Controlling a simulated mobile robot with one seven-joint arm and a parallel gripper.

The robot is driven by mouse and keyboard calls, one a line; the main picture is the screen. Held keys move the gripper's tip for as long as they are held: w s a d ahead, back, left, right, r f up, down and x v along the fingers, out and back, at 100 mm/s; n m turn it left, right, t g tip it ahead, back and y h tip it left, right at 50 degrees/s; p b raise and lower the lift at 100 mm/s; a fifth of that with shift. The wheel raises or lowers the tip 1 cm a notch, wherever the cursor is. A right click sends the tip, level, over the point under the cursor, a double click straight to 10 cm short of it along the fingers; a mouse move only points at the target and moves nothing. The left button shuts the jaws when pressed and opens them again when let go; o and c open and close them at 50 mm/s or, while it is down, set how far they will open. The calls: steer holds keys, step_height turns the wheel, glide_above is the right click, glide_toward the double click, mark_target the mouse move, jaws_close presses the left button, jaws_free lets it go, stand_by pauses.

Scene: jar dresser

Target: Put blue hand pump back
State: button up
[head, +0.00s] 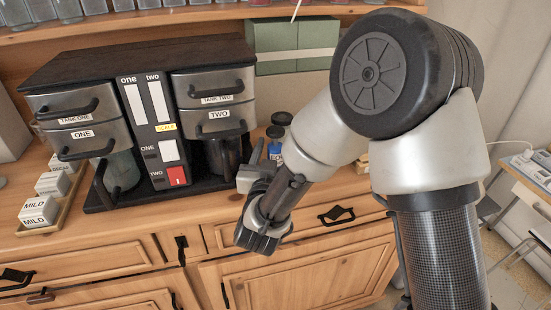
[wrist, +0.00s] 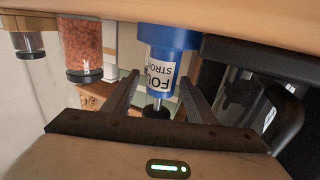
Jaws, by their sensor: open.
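The blue hand pump (wrist: 165,45) is in the upper middle of the wrist view, which is upside down. It has a blue body, a white label with partly readable lettering and a dark knob at its end. My gripper (wrist: 160,88) is open, with one finger on each side of the pump's labelled part. I cannot tell whether either finger touches it. In the head view a small blue part of the pump (head: 275,150) shows on the counter, right of the coffee machine.
A black and silver coffee machine (head: 157,125) stands close left of the pump. Dark-lidded jars (head: 281,118) stand behind it; one holds reddish grains (wrist: 80,45) in the wrist view. Green boxes (head: 292,45) are at the back.

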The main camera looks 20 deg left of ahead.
jaws_close()
steer(key=shift+w+r, duration=0.1)
steer(key=shift+r, duration=0.05)
